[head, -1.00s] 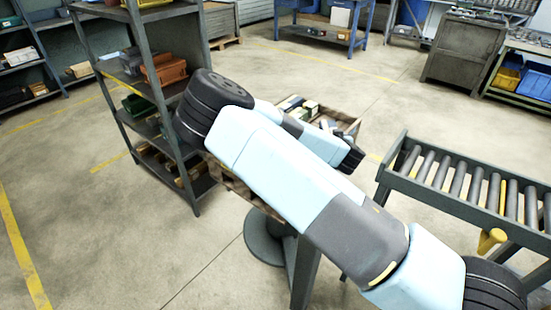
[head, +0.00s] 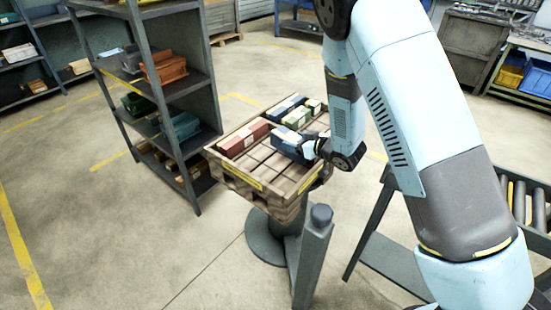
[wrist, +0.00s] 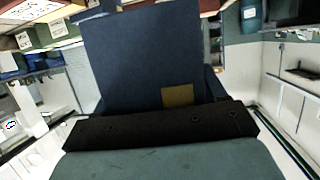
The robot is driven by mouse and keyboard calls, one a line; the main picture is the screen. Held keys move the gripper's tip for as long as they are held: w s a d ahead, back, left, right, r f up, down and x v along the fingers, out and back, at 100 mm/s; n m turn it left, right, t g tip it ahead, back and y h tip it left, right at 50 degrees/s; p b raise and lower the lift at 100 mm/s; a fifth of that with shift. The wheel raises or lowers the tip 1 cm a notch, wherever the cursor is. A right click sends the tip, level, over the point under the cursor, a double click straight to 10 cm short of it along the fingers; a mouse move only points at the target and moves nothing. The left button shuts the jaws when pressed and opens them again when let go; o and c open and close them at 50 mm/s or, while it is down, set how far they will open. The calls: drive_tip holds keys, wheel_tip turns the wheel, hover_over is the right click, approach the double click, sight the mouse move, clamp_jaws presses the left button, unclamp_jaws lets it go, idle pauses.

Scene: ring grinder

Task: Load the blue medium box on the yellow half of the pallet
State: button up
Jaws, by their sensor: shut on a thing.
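My gripper (head: 318,150) is shut on a blue box (head: 290,147), at the right part of the wooden pallet (head: 232,172). I cannot tell whether the box touches the slats or hangs just above them. The pallet has raised rims, with yellow strips on the near-left and right sides. In the wrist view the blue box (wrist: 145,55) fills the middle, with a yellow-brown patch low on it. A red box (head: 243,139) lies at the pallet's left, another dark blue box (head: 285,107) at the back, and green boxes (head: 298,118) at the back right.
The pallet stands on a grey pedestal (head: 268,238) with a post in front. A shelf rack (head: 180,90) with bins stands close on the left. A roller conveyor (head: 535,205) is at the right, partly behind my arm. Bare slats show at the pallet's near middle.

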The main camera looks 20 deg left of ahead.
drive_tip(key=s+a+n+g, duration=0.2)
drive_tip(key=s+a, duration=0.1)
drive_tip(key=shift+y, duration=0.4)
drive_tip(key=shift+s+f, duration=0.1)
drive_tip(key=shift+f, duration=4.6)
drive_tip(key=o, duration=1.6)
drive_tip(key=shift+c, duration=0.2)
drive_tip(key=v, duration=1.2)
drive_tip(key=shift+s+f, duration=0.1)
